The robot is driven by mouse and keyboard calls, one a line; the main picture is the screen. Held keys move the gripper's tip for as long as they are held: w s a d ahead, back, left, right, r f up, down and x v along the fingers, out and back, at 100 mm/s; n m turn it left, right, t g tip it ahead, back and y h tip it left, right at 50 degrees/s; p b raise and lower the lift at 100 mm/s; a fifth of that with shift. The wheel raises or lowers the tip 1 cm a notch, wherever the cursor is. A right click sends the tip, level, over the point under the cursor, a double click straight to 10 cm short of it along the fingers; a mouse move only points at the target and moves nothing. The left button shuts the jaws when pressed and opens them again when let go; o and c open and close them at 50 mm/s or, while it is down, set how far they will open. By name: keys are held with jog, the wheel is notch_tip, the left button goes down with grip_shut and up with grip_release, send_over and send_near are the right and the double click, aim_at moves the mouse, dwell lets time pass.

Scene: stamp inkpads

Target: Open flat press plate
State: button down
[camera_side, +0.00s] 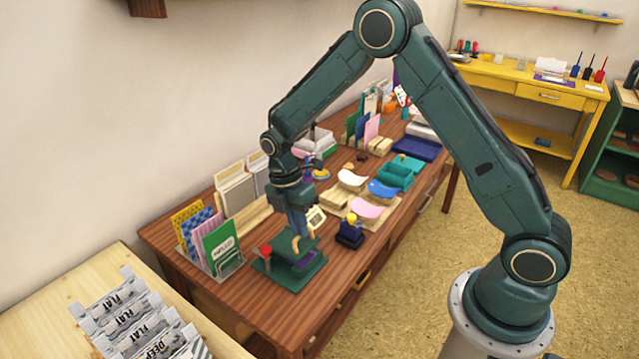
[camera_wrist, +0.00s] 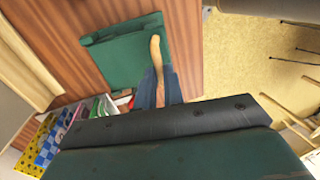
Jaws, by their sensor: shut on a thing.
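The flat press is a dark green device (camera_side: 283,275) near the front left end of the wooden table, with a purple patch (camera_side: 304,259) on its right part. Its green plate also shows in the wrist view (camera_wrist: 122,60). A tan curved handle (camera_wrist: 155,48) stands out over the plate's right side. My gripper (camera_side: 299,235) points down over the press with blue fingers. In the wrist view my gripper (camera_wrist: 158,92) is shut on the handle, partly hiding its lower end. I cannot tell the plate's exact tilt.
A red knob (camera_side: 265,251) is at the press's left. A card rack (camera_side: 222,245) stands close behind it on the left. A dark blue stamp with a yellow knob (camera_side: 350,231) is to the right. Wooden blocks with coloured pads (camera_side: 367,208) lie beyond.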

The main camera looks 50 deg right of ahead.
jog(key=w+r, duration=0.2)
jog(key=w, duration=0.5)
jog(key=c, duration=2.1)
grip_release()
jog(key=shift+w+f, duration=0.2)
jog(key=shift+w, duration=0.75)
jog(key=shift+w+f, duration=0.15)
jog(key=shift+w, duration=0.75)
jog(key=shift+c, duration=0.2)
jog(key=o, duration=0.6)
jog(key=shift+o, duration=0.2)
jog(key=shift+w+r+t, duration=0.4)
jog(key=shift+w+r, duration=0.3)
jog(key=shift+r, duration=0.25)
notch_tip(320, 180, up, 14)
jog(key=w, duration=0.2)
jog(key=shift+w, duration=0.15)
jog(key=shift+r, duration=0.15)
